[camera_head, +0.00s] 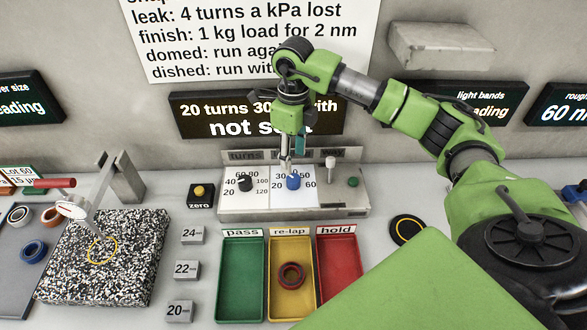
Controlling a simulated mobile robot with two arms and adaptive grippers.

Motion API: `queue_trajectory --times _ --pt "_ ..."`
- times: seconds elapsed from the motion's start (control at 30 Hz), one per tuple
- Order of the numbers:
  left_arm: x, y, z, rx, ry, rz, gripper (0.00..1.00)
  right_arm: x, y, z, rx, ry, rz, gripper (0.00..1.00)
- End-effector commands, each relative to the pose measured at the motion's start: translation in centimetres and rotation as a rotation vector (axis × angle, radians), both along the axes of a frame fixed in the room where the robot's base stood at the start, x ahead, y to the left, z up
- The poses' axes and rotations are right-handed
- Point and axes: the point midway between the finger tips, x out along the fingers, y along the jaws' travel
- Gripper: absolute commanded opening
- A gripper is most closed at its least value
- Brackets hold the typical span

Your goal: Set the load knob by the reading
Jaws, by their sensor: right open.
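A grey control panel (240,205) stands at the back of the bench. Its blue knob (293,182) sits in a white dial marked 20 to 60; its pointer is too small to read. A black knob (245,184) stands left of it, under the label "turns". My right gripper (288,167) points down, open, right above the blue knob; I cannot tell if it touches. The display (220,127) behind reads "20 turns 30 … with" and "not s…t", partly covered by my right arm. My left gripper is out of view.
The panel also has a pale lever (330,165) and a green button (353,182). In front lie green (241,306), yellow (290,309) and red (338,262) trays; a dark-red ring (291,275) lies in the yellow one. A speckled plate (120,270) is at left.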

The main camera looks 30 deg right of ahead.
Motion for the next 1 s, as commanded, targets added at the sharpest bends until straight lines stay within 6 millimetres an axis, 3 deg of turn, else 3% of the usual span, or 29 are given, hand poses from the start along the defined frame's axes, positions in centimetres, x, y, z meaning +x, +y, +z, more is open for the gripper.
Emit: queue_trajectory --times 0.1,0.3,1.0 --pt "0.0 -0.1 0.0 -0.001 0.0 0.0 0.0 0.1 0.0 2.0 -0.001 -0.003 0.001 0.43" --pt "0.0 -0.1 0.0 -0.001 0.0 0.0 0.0 0.0 0.0 3.5 -0.001 0.0 0.001 0.43" --pt "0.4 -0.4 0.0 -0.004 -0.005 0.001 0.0 0.0 0.0 3.6 0.0 0.001 0.001 0.43"
